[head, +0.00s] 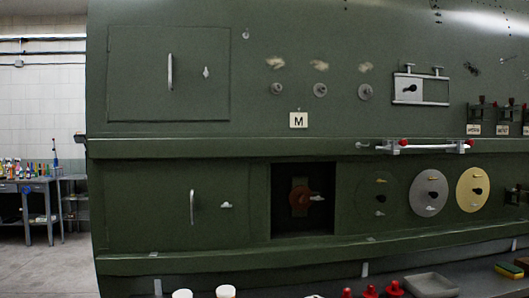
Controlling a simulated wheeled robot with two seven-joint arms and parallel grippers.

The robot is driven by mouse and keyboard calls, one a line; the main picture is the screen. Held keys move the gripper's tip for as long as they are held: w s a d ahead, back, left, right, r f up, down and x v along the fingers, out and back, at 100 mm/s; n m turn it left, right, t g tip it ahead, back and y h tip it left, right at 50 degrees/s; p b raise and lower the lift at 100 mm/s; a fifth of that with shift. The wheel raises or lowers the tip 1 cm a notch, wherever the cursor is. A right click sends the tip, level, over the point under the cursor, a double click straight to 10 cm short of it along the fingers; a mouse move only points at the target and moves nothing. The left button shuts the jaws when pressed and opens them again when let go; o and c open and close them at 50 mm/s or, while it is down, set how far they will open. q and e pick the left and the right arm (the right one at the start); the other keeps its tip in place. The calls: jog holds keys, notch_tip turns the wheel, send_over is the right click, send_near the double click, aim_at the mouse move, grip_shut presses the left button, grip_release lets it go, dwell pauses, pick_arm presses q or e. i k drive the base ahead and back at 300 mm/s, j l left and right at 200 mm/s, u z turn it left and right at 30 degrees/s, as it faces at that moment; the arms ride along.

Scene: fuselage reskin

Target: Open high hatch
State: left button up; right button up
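The high hatch (140,85) is a large dark green rectangular panel at the upper left of the green fuselage wall. It lies flush in the wall and looks shut. It carries an upright silver bar handle (170,71) and, right of that, a small silver latch (206,72) that stands roughly upright. A similar lower hatch (150,215) sits below the ledge and also looks shut. It has its own handle (192,207) and a latch (227,205) lying roughly level. Neither of my grippers shows in the head view.
A ledge (200,148) runs across the wall between the hatches. A dark square recess (318,224) and round plates (429,193) are at right. Red-knobbed items (370,292) and a grey tray (431,285) lie along the bottom. A workbench (35,190) stands far left, with bare floor before it.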

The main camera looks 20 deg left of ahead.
aim_at(156, 74)
jog(key=u, duration=1.2)
jog(key=i+l, duration=0.2)
jog(key=l, duration=0.15)
jog(key=i+l, duration=0.15)
jog(key=l, duration=0.25)
jog(key=i+l, duration=0.2)
jog(key=l, duration=0.15)
jog(key=i+l, duration=0.2)
jog(key=l, duration=0.15)
